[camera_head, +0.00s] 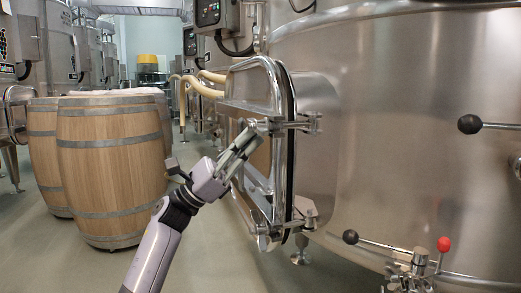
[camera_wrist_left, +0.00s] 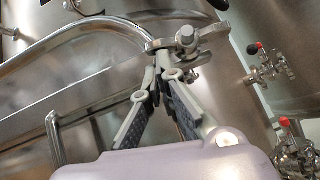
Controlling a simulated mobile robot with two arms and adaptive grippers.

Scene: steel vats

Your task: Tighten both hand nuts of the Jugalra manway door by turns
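The manway door (camera_head: 250,88) stands at the front of the big steel vat, seen from its edge in the head view. The upper hand nut (camera_head: 249,125) sits on a clamp at the door's upper part; its round end also shows in the left wrist view (camera_wrist_left: 186,36). The lower hand nut (camera_head: 264,240) is at the door's lower edge. My left gripper (camera_head: 248,136) reaches up to the upper nut. In the left wrist view its fingertips (camera_wrist_left: 163,70) come close together just below the clamp. Whether they grip anything is unclear. My right gripper is out of view.
Wooden barrels (camera_head: 112,165) stand at the left of my left arm. A valve with a red knob (camera_head: 443,244) and a black-knobbed lever (camera_head: 351,237) project from the vat at lower right. Another black knob (camera_head: 470,124) is higher up. Open floor lies before the door.

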